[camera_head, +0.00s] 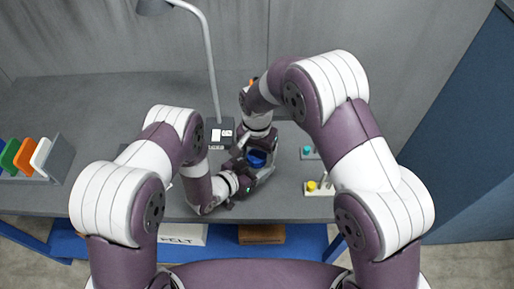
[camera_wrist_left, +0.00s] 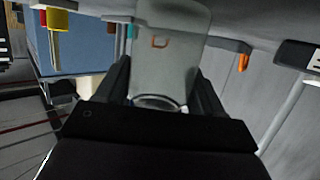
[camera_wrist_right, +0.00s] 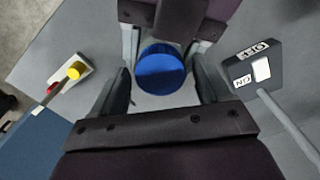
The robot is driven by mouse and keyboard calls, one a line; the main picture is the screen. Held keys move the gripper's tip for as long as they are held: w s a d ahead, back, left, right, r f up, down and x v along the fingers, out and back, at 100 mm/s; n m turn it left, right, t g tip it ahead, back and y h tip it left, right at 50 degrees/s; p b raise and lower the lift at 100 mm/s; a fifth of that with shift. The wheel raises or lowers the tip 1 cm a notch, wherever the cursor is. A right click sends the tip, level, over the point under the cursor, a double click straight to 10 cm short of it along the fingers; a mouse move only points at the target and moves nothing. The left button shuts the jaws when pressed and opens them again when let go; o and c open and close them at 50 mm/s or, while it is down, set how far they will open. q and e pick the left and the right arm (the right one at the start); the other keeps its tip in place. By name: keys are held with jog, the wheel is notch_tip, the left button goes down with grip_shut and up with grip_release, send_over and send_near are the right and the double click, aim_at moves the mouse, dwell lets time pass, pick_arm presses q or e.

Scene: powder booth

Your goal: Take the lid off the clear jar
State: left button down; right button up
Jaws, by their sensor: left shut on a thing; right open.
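The clear jar (camera_wrist_left: 172,70) stands on the bench with its round blue lid (camera_head: 257,158) on top. The left wrist view shows its see-through body upside down, with an orange mark. My left gripper (camera_head: 243,178) is shut on the jar from the side. My right gripper (camera_wrist_right: 162,88) is open above the jar. In the right wrist view the blue lid (camera_wrist_right: 160,70) lies between its fingers, with a gap on each side. How high the fingertips are relative to the lid is hard to tell. In the head view my grippers partly hide the jar.
A yellow-knobbed switch (camera_head: 312,186) and a teal-knobbed one (camera_head: 307,150) stand right of the jar. The lamp's dark base (camera_head: 219,135) is behind left. A rack with coloured panels (camera_head: 36,158) stands far left.

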jog(key=shift+c, duration=0.2)
jog(key=c, duration=1)
jog(key=n, duration=0.3)
jog(key=shift+c, duration=0.2)
jog(key=o, duration=1.2)
jog(key=shift+c, duration=0.2)
jog(key=shift+r, duration=0.1)
